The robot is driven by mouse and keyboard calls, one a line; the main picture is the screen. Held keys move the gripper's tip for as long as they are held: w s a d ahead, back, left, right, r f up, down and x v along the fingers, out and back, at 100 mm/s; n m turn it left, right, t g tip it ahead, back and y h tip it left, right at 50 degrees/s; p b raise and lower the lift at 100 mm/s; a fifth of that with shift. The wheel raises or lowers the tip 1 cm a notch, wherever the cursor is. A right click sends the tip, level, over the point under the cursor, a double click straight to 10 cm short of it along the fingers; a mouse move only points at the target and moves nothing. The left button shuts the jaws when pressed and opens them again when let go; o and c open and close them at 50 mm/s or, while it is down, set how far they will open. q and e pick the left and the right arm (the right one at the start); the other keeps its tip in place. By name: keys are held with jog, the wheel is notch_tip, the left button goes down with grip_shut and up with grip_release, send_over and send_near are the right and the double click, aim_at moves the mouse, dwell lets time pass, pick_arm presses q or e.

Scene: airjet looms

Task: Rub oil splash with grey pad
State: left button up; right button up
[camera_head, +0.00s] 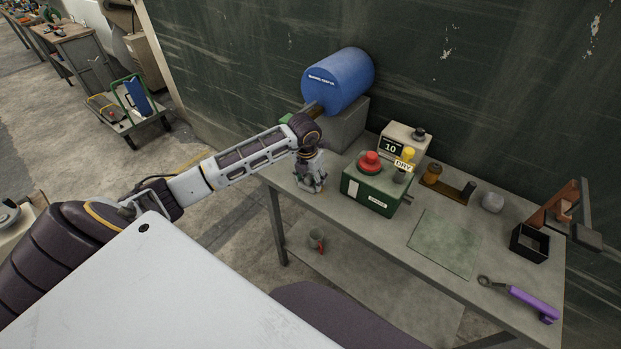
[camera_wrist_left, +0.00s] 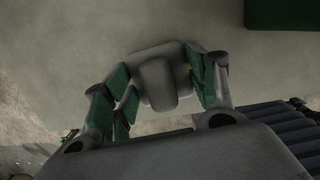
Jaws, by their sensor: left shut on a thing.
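My left gripper (camera_head: 312,182) is at the left end of the workbench, low over its top, left of the green control box. In the left wrist view its green-lined fingers (camera_wrist_left: 160,88) are closed around a grey rounded block (camera_wrist_left: 156,84), which looks like the grey pad. The pad is mostly hidden by the gripper in the head view. I cannot make out whether it touches the bench. No oil splash is clearly visible; the gripper may cover it. My right gripper is not in view.
A mug (camera_head: 316,238) sits below.

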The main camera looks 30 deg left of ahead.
pick_arm(q)
jog(key=shift+s+d+r, duration=0.1)
jog(key=shift+s+d, duration=0.05)
jog(key=shift+d, duration=1.85)
jog(key=shift+d, duration=0.1)
